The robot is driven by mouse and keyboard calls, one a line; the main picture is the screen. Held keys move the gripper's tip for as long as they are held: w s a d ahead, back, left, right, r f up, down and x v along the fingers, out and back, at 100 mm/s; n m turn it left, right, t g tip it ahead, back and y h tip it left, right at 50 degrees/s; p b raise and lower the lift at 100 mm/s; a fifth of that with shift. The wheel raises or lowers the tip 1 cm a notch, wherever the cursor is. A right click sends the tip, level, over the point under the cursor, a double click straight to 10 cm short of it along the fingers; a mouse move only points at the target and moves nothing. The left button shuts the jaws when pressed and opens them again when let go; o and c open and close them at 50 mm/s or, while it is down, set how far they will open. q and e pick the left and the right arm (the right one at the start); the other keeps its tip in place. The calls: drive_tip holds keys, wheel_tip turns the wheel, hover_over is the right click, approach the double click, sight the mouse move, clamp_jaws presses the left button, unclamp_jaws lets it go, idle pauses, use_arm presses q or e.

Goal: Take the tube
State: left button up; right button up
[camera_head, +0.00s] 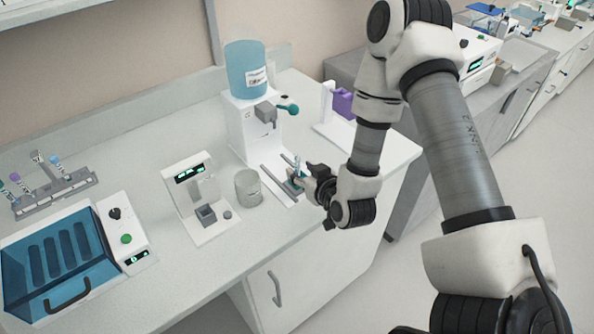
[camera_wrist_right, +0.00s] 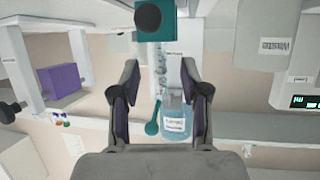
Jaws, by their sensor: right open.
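A clear tube (camera_wrist_right: 160,68) with markings shows in the right wrist view. One end meets a teal block (camera_wrist_right: 148,22) with a dark round knob. My right gripper (camera_wrist_right: 159,80) is open, with one finger on each side of the tube in that view; I cannot tell whether they touch it. In the head view my right gripper (camera_head: 303,180) is at the grey track (camera_head: 278,184) in front of the white dispenser (camera_head: 240,128); the tube (camera_head: 297,163) is small and partly hidden there. My left gripper is out of view.
A blue bottle (camera_head: 246,70) tops the dispenser, with a teal lever (camera_head: 288,110) at its side. A grey beaker (camera_head: 248,188) and a white device with a display (camera_head: 196,195) stand to the left. A purple item (camera_head: 343,102) is behind my right arm.

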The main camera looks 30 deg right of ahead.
sight(298, 169)
drive_tip(key=x, duration=0.3)
drive_tip(key=shift+w+f, duration=0.1)
drive_tip(key=shift+w, duration=0.1)
drive_tip(key=shift+s, duration=0.25)
drive_tip(key=shift+c, duration=0.9)
drive_tip(key=c, duration=0.6)
clamp_jaws()
wheel_tip(298, 169, up, 10)
drive_tip(key=shift+r+b, duration=0.1)
drive_tip(key=shift+b, duration=0.2)
